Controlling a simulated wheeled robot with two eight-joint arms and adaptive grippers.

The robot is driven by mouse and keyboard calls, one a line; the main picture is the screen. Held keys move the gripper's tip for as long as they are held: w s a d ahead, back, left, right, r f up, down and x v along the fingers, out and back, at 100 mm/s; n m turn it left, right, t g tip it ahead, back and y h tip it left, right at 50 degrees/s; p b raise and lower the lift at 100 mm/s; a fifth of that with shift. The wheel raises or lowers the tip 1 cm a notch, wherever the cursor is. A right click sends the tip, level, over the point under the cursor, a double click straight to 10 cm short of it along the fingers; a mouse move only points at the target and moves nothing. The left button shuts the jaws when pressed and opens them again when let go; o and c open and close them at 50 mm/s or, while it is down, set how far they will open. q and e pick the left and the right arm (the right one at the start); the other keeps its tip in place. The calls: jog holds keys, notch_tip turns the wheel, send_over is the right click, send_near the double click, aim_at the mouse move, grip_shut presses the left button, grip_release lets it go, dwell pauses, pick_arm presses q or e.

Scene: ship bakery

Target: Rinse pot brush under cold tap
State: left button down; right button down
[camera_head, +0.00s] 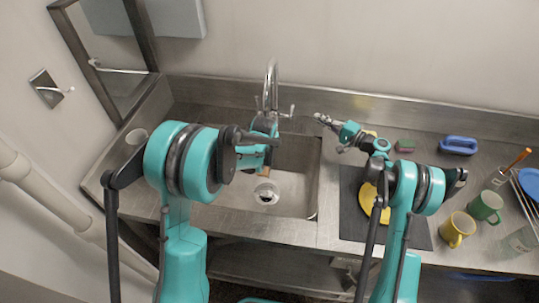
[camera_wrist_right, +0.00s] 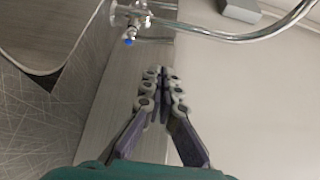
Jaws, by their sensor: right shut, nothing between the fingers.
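The chrome tap (camera_head: 271,85) stands behind the steel sink (camera_head: 303,160), with a lever on each side. In the right wrist view, one tap handle with a blue mark (camera_wrist_right: 128,41) shows up and left of my fingers. My right gripper (camera_head: 322,119) is shut and empty, right of the tap and apart from it; its closed fingertips show in the wrist view (camera_wrist_right: 163,74). My left arm reaches over the sink in front of the tap. Its gripper fingers are hidden or too small to read. A small brown piece (camera_head: 264,174) shows below its wrist, possibly part of the pot brush.
A yellow object (camera_head: 367,202) lies on a dark mat (camera_head: 349,226) under my right arm. A sponge (camera_head: 405,145), a blue brush-like object (camera_head: 458,145), a green mug (camera_head: 485,206) and a yellow mug (camera_head: 457,229) stand at right. A brown handle (camera_head: 518,158) sticks up from a container.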

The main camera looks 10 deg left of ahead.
jog(key=c, duration=1.8)
grip_release()
jog(key=shift+c, duration=0.2)
jog(key=shift+o, duration=1.3)
jog(key=shift+a+m, duration=0.2)
jog(key=shift+m, duration=0.1)
jog(key=m+t+h, duration=0.5)
jog(key=m+t, duration=0.1)
jog(key=m, duration=1.5)
send_near(292, 108)
jog(key=shift+m, duration=0.3)
jog(key=x, duration=0.7)
jog(key=f+x, duration=0.1)
jog(key=x, duration=0.2)
jog(key=shift+w, duration=0.45)
grip_shut()
